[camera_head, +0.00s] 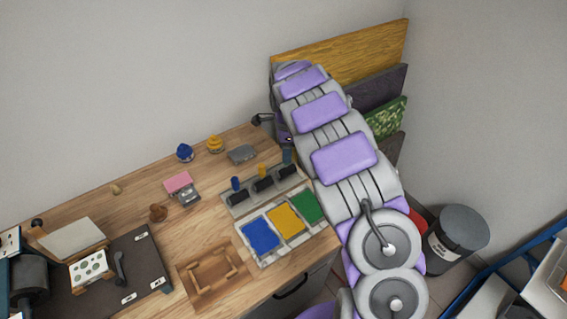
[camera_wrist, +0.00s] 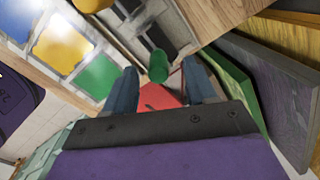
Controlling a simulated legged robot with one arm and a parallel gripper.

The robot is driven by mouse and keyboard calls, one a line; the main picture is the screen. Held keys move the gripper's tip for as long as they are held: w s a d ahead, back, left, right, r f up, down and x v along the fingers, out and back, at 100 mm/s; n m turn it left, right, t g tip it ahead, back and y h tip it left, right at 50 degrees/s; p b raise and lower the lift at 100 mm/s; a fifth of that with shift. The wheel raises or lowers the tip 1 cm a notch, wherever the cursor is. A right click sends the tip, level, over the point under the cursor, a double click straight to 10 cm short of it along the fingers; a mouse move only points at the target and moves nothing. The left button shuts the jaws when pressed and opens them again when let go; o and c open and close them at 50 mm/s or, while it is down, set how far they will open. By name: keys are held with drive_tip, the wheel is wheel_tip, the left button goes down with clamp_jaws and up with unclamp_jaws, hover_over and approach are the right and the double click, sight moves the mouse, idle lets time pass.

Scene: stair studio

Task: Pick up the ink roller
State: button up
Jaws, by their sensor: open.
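Several ink rollers sit in a grey rack at the back of the ink tray (camera_head: 262,262). The head view shows a blue handle (camera_head: 236,183), a yellow handle (camera_head: 262,170) and dark rollers below them. In the wrist view a roller's green handle (camera_wrist: 158,66) stands between the two blue-grey fingers of my gripper (camera_wrist: 161,72). The fingers are apart, and a gap shows on each side of the handle. In the head view one fingertip (camera_head: 287,156) shows at the rack's right end; my arm hides the rest of the gripper, and the green handle cannot be made out.
The tray holds blue, yellow and green ink. Left of it are a wooden frame (camera_head: 213,272), a pink block (camera_head: 178,182) and ink jars (camera_head: 185,152). Leaning boards (camera_head: 350,55) stand behind my arm. A grey bin (camera_head: 458,235) stands at right on the floor.

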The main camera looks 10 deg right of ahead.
sight(286, 165)
drive_tip(key=f, duration=0.1)
drive_tip(key=d+f, duration=0.1)
drive_tip(key=f, duration=0.1)
drive_tip(key=shift+s+d+f+b, duration=0.1)
drive_tip(key=shift+d+f+b, duration=0.15)
drive_tip(key=shift+b, duration=0.1)
drive_tip(key=shift+a, duration=0.85)
drive_tip(key=shift+c, duration=0.5)
drive_tip(key=shift+a, duration=0.25)
drive_tip(key=shift+c, duration=1.4)
drive_tip(key=shift+d, duration=0.7)
drive_tip(key=c, duration=0.5)
drive_tip(key=shift+d+r, duration=0.1)
drive_tip(key=shift+c, duration=0.6)
clamp_jaws()
